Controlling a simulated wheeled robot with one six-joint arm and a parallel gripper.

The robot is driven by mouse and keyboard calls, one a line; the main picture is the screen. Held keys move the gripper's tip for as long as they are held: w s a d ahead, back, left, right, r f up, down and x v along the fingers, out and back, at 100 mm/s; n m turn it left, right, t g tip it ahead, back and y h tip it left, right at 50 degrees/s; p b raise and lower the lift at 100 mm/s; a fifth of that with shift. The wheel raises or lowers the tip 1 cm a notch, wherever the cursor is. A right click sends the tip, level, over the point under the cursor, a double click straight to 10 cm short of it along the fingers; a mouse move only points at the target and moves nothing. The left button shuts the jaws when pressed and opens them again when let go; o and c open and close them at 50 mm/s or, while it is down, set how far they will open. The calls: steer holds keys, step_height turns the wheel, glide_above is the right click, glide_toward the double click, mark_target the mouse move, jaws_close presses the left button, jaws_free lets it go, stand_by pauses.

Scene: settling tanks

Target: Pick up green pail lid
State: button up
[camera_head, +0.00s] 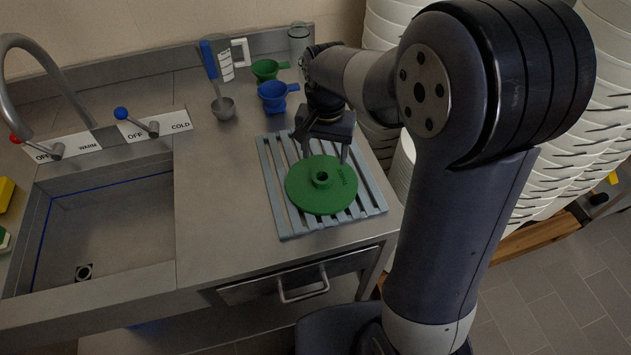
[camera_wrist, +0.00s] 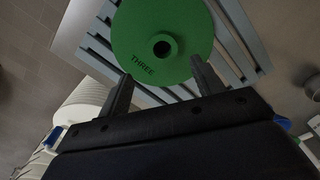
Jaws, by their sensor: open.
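The green pail lid (camera_head: 322,192) is a round disc with a raised hollow knob in its middle. It lies flat on a grey slatted rack (camera_head: 268,170) on the counter. In the wrist view the lid (camera_wrist: 190,62) shows the word THREE near its rim, and the rack (camera_wrist: 240,28) shows around it. My gripper (camera_head: 326,160) is above the lid's far edge, pointing down, with its fingers apart and nothing between them. In the wrist view my gripper's two fingers (camera_wrist: 162,88) show on the near side of the knob, not around it.
A blue funnel (camera_head: 273,97), a green funnel (camera_head: 265,70), a ladle (camera_head: 223,107) and a clear cylinder (camera_head: 299,42) stand behind the rack. A steel sink (camera_head: 110,235) is at left. Stacked white pails (camera_head: 600,110) stand at right. Counter left of the rack is clear.

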mark_target(322, 181)
steer(key=shift+a+f+p, duration=0.2)
steer(key=shift+f+p, duration=0.5)
steer(key=shift+f, duration=3.25)
steer(key=shift+c, duration=0.4)
steer(key=c, duration=1)
steer(key=shift+w, duration=0.1)
